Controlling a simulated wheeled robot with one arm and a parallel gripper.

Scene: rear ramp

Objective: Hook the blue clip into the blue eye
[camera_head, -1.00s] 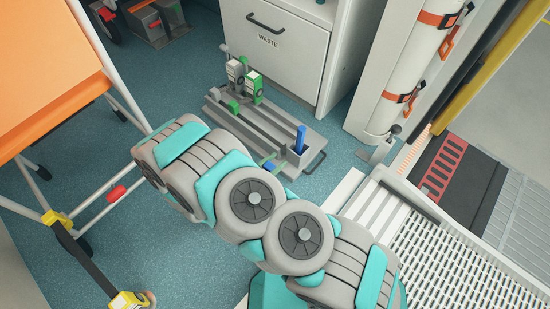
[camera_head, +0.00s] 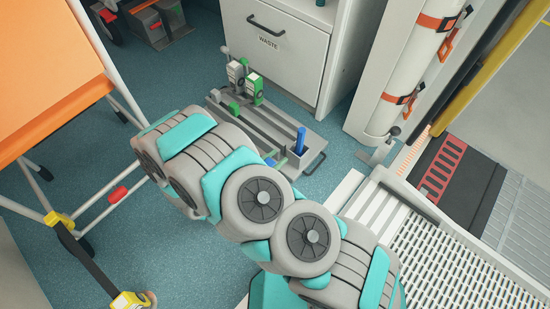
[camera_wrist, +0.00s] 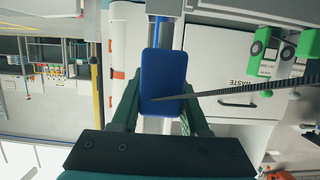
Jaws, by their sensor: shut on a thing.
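A blue, rounded block, which I take to be the blue clip (camera_wrist: 163,80), is in the middle of the wrist view. My gripper (camera_wrist: 160,108) has a dark green finger on each side of it and is shut on it. A dark strap (camera_wrist: 240,93) runs across the clip's face and off to the right. A narrow blue piece (camera_wrist: 166,18) shows just above the clip on a grey upright. In the head view a blue upright post (camera_head: 301,139) stands at the right end of a grey floor rack. I cannot tell which blue part is the eye.
The grey rack (camera_head: 272,133) carries a white-and-green unit (camera_head: 254,89) at its far end. A waste cabinet (camera_head: 270,50) stands behind it. An orange-topped wheeled frame (camera_head: 50,75) is at left, a ramp (camera_head: 450,250) at right. A yellow clip (camera_head: 128,301) lies at lower left.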

